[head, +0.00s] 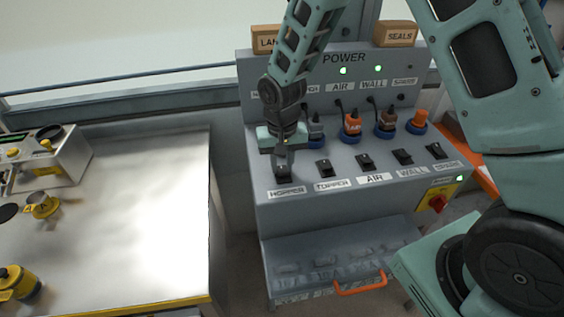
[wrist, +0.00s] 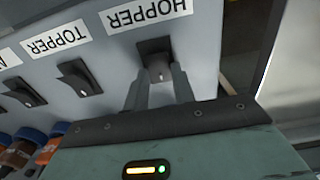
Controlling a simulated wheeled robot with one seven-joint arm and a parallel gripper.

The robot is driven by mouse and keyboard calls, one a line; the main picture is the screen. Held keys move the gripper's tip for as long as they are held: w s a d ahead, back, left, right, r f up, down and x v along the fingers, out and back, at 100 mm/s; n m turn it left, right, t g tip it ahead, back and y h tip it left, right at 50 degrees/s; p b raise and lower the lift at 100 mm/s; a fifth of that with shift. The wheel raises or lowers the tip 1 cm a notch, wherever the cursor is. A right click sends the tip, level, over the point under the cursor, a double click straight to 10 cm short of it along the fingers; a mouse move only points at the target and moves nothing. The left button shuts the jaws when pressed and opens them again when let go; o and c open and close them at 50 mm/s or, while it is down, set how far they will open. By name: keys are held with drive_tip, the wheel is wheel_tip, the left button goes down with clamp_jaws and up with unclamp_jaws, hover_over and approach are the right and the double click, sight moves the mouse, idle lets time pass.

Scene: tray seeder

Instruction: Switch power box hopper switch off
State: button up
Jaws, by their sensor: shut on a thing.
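The power box (head: 330,195) stands in the middle of the head view, with a row of black rocker switches on its sloping top. The hopper switch (head: 283,177) is the leftmost, above the HOPPER label (head: 287,191). My gripper (head: 281,163) points down at it. In the wrist view, the fingers of my gripper (wrist: 160,82) sit either side of the hopper switch (wrist: 156,61) and are shut on it. The fingers partly cover the switch, and I cannot tell which way it is tipped. My arm hides the lamp area above the hopper column.
The topper switch (head: 325,168) is just right of the gripper, followed by the air switch (head: 365,161) and others. Coloured plugs (head: 352,125) stand behind them. A red rotary knob (head: 438,203) is at the right. A metal table (head: 130,220) lies left.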

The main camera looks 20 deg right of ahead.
drive_tip(key=t+b, duration=0.1)
drive_tip(key=b, duration=0.2)
drive_tip(key=shift+s+a+f+t, duration=0.1)
drive_tip(key=shift+s+f+t, duration=0.15)
drive_tip(key=shift+t, duration=0.15)
drive_tip(key=t+b, duration=0.2)
drive_tip(key=b, duration=0.1)
drive_tip(key=shift+s+r+h+b, duration=0.1)
drive_tip(key=shift+s+h+b, duration=0.2)
drive_tip(key=shift+h, duration=0.1)
drive_tip(key=shift+s+r+t+b, duration=0.1)
drive_tip(key=shift+r+t+b, duration=0.05)
drive_tip(key=shift+t+b, duration=0.5)
drive_tip(key=o, duration=1)
drive_tip(key=shift+r, duration=0.1)
drive_tip(key=p+v, duration=0.7)
drive_tip(key=v, duration=1)
drive_tip(key=shift+a+r+p, duration=0.15)
drive_tip(key=shift+r+p, duration=0.05)
drive_tip(key=shift+p, duration=0.15)
